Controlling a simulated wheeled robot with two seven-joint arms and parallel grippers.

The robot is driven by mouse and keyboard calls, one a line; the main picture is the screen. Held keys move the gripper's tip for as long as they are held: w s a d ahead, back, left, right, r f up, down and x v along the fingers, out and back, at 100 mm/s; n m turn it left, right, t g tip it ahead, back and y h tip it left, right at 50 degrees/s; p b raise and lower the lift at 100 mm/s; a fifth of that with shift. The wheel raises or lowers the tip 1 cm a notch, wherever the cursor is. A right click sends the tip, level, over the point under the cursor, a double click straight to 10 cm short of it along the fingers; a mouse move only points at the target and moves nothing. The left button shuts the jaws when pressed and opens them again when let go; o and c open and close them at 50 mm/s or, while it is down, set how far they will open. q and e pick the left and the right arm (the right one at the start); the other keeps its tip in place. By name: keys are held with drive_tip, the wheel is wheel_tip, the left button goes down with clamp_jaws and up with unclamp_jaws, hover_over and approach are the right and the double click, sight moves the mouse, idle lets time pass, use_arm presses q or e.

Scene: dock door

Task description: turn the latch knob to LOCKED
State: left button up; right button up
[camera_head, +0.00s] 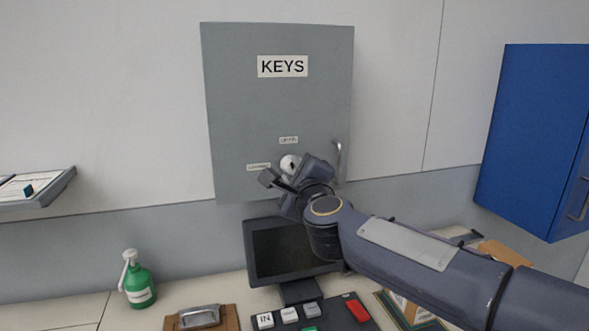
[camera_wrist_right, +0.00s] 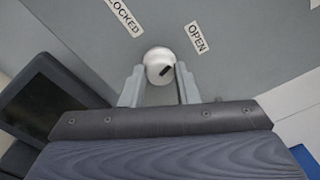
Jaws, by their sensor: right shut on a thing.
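The latch knob (camera_head: 290,162) is round and white, on the lower front of the grey key cabinet (camera_head: 240,110). An OPEN label (camera_head: 289,140) is above it and a LOCKED label (camera_head: 258,166) to its left. My right gripper (camera_wrist_right: 159,78) is shut on the knob (camera_wrist_right: 157,60), one finger on each side. In the wrist view the knob's dark mark sits right of centre, slanting up to the right, nearer the OPEN label (camera_wrist_right: 196,37) than the LOCKED label (camera_wrist_right: 124,17). In the head view my right gripper partly hides the knob. My left gripper is not in view.
A cabinet handle (camera_head: 338,160) is just right of my gripper. A monitor (camera_head: 290,250) stands below, with a button panel (camera_head: 315,315) before it. A green pump bottle (camera_head: 140,288) is at the left. A blue cabinet (camera_head: 535,140) hangs at the right.

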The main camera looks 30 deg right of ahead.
drive_tip(key=n+p, duration=0.2)
drive_tip(key=n, duration=0.5)
drive_tip(key=shift+n, duration=0.3)
drive_tip(key=n+p, duration=0.1)
drive_tip(key=n, duration=0.3)
drive_tip(key=shift+n+y+p, duration=0.3)
drive_tip(key=shift+f+n+p, duration=0.15)
drive_tip(key=shift+n+p, duration=0.3)
drive_tip(key=shift+n, duration=1.05)
drive_tip(key=shift+t, duration=0.3)
drive_tip(key=o, duration=1)
drive_tip(key=v, duration=0.8)
drive_tip(key=shift+d+b, duration=0.1)
drive_tip(key=shift+b, duration=0.2)
